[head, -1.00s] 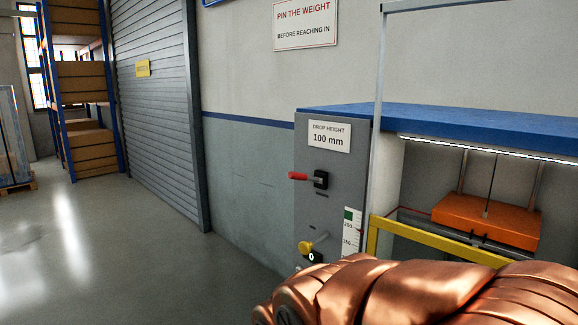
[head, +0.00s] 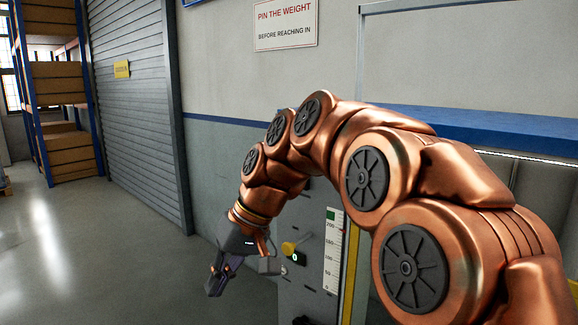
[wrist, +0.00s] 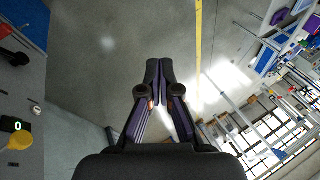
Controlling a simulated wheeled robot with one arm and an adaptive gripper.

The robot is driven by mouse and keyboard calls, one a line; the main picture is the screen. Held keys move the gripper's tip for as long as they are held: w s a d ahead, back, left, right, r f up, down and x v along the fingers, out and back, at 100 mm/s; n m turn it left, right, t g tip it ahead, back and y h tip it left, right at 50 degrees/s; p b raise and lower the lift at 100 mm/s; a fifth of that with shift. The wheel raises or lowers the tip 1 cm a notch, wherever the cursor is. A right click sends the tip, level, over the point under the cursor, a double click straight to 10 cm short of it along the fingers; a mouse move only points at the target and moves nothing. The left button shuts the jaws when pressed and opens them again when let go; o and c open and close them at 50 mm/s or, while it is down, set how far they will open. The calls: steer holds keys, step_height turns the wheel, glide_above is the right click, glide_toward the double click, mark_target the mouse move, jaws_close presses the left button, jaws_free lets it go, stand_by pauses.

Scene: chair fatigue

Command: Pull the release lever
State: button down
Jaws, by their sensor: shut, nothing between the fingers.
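A red-handled lever (wrist: 6,30) on a black mount is at the left edge of the wrist view, on the machine's grey side panel (head: 305,302). In the head view my arm hides it. A yellow knob (head: 289,248) beside a small black display reading 0 (head: 297,258) sits lower on the panel; it also shows in the wrist view (wrist: 20,140). My gripper (head: 214,288) hangs pointing down to the left of the panel, apart from the knob. In the wrist view its fingers (wrist: 160,68) are shut and empty, with the lever off to their left.
The machine's blue top (head: 480,128) and a height scale (head: 333,250) are to the right, partly behind my arm. A wall sign (head: 286,25) hangs above. A roller shutter (head: 135,100) and shelves of boxes (head: 62,120) are at left. The floor (head: 110,270) is clear.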

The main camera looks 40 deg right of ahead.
steer(key=w+d+r+t+y, duration=0.1)
steer(key=w+d+r+t, duration=0.55)
steer(key=d+r, duration=0.8)
steer(key=s+d+r+t, duration=0.1)
steer(key=d+r, duration=0.2)
steer(key=d, duration=0.4)
steer(key=d+r+t+h, duration=0.1)
steer(key=d+r, duration=0.3)
steer(key=d, duration=0.4)
steer(key=shift+s+d+r+n, duration=0.15)
steer(key=shift+s+r+n, duration=0.05)
steer(key=shift+s+n, duration=0.2)
steer(key=s+f+b+x, duration=0.1)
steer(key=f+b+x, duration=0.1)
steer(key=x, duration=1.1)
steer(key=shift+s+a+f+b, duration=0.2)
steer(key=shift+s+b, duration=0.25)
steer(key=shift+b, duration=0.3)
